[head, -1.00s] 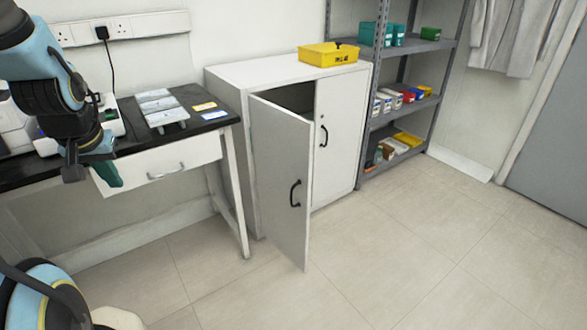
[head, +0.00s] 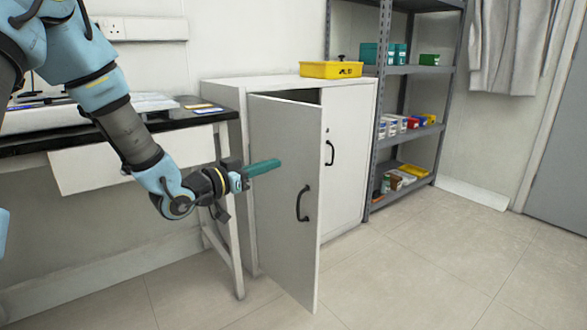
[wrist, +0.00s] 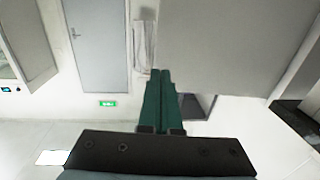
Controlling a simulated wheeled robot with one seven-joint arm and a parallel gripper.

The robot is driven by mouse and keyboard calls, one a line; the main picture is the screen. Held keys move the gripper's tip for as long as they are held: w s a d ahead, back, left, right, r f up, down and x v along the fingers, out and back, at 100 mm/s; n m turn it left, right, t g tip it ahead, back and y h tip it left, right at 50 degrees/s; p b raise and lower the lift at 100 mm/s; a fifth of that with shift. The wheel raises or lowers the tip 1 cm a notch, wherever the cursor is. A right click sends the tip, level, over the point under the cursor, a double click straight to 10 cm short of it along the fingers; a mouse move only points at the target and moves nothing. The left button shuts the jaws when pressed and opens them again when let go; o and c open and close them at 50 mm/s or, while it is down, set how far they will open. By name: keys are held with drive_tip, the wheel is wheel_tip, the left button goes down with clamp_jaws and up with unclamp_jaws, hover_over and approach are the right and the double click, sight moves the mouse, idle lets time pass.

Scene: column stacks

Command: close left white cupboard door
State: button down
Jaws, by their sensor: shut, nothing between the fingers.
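The left white cupboard door (head: 282,230) stands ajar, swung out from the white cupboard (head: 226,87), with a dark gap at its top. Its outer face and black handle (head: 303,204) show. The right door (head: 342,170) is closed. My gripper (head: 278,163) has green fingers, shut and empty. In the head view it overlaps the left door's outer face, left of and above the handle; I cannot tell whether it touches. In the wrist view my shut fingers (wrist: 161,72) point beside a large grey panel (wrist: 235,45), which seems to be this door.
A black-topped bench (head: 60,140) with a white drawer stands left of the cupboard, under my arm. A yellow box (head: 330,70) sits on the cupboard. A grey shelf rack (head: 415,70) stands to its right. The floor (head: 420,270) in front is clear.

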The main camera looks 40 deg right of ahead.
sight(317, 149)
drive_tip(key=d, duration=0.4)
drive_tip(key=d+b, duration=0.1)
drive_tip(key=d, duration=0.8)
drive_tip(key=shift+w+d+r+b, duration=0.1)
drive_tip(key=shift+w+d+b, duration=0.15)
drive_tip(key=shift+w+b, duration=0.1)
drive_tip(key=shift+d, duration=0.1)
